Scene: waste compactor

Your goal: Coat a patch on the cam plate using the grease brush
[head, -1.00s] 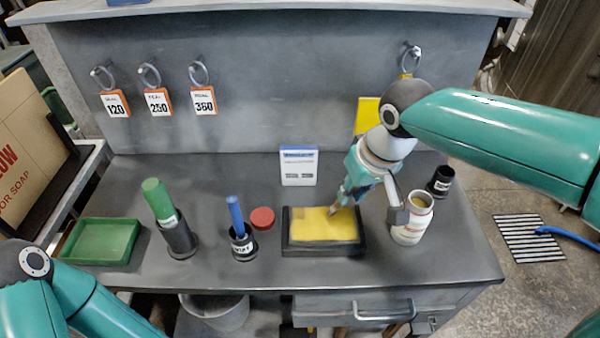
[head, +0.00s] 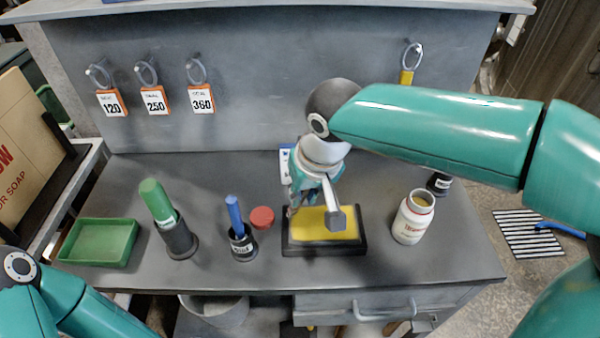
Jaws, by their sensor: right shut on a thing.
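The cam plate appears to be the black-framed block (head: 360,248) with a yellow top (head: 345,233), lying at the bench's front middle. My right gripper (head: 293,207) points down over its left back corner. It is shut on a slim thing, apparently the grease brush, mostly hidden by the fingers and wrist. I cannot tell whether the bristles touch the plate. An open white jar (head: 411,222) with yellowish content stands right of the plate. My left gripper is out of view; only part of that arm shows at lower left.
A green-handled tool (head: 158,200) and a blue-handled tool (head: 235,215) stand in black holders to the left. A red disc (head: 262,217) lies beside the plate. A green tray (head: 100,242) is far left. A black cup (head: 439,184) stands behind the jar, partly covered by my arm.

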